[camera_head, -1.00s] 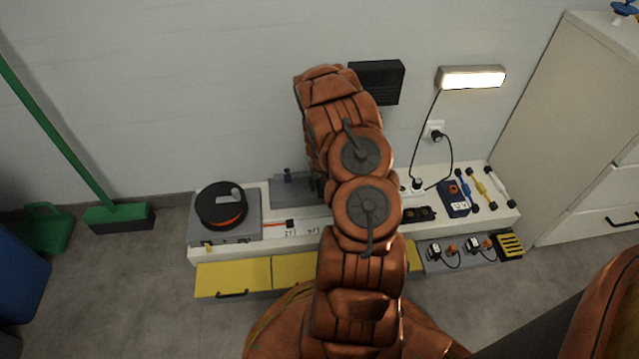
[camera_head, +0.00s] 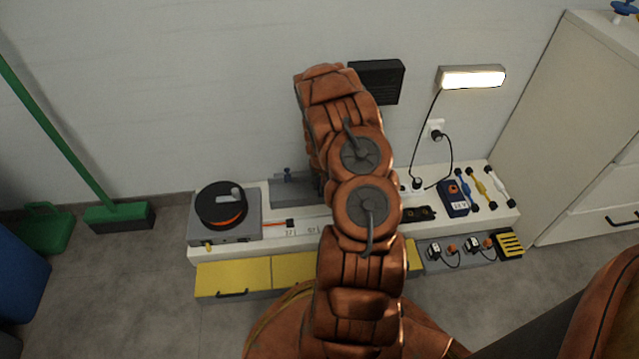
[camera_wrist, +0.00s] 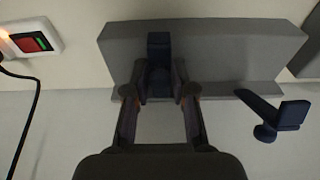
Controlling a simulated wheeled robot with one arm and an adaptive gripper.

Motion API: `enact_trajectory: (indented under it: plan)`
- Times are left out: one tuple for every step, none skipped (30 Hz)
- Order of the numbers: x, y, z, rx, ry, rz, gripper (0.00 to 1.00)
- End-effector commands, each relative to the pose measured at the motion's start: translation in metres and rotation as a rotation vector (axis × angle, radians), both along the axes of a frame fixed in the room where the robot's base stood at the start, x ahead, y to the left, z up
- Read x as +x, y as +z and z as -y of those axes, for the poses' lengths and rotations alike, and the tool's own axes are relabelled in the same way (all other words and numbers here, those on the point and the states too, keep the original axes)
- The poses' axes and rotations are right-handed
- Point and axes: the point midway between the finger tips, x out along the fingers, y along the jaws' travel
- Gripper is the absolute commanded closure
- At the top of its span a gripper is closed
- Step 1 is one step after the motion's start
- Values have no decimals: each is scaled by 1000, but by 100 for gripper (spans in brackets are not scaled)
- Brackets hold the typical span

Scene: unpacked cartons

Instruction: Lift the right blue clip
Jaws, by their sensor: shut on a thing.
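The right blue clip (camera_wrist: 158,50) is dark blue and stands at a grey metal plate (camera_wrist: 225,50). My gripper (camera_wrist: 160,95) has its fingers closed on either side of the clip, and its lower part is partly hidden between them. The other blue clip (camera_wrist: 278,118) sits at the plate's edge, apart from the gripper, on the right in the wrist view. In the head view this other clip (camera_head: 287,175) shows left of my arm, on the grey plate (camera_head: 290,188). My arm hides the gripper and the right clip there.
A white socket with a red switch (camera_wrist: 32,42) and a black cable (camera_wrist: 34,110) lie left of the gripper in the wrist view. On the bench, a black spool (camera_head: 221,205) stands at left and several colored tools (camera_head: 481,188) at right. A lit lamp (camera_head: 472,78) hangs on the wall.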

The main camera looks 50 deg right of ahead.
Motion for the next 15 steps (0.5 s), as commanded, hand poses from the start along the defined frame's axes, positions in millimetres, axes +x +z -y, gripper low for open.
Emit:
enact_trajectory:
  plan:
    - [4, 4, 3, -7, 1, 7, 100]
    - [4, 5, 3, -7, 1, 7, 100]
    - [5, 6, 4, -8, 1, 8, 100]
    - [5, 7, 4, -9, 1, 8, 100]
    - [6, 8, 5, -9, 1, 8, 100]
    - [7, 9, 5, -8, 0, 9, 100]
    - [7, 10, 6, -8, 0, 9, 100]
    - [7, 11, 6, -8, 0, 9, 100]
    - [8, 12, 7, -8, 0, 9, 100]
    - [8, 13, 7, -8, 0, 9, 100]
    - [9, 14, 7, -8, 0, 9, 100]
    - [9, 15, 8, -8, 0, 9, 100]
    - [10, 16, 8, -9, 1, 8, 100]
    - [10, 17, 8, -9, 1, 8, 100]
    - [11, 18, 9, -9, 1, 8, 100]
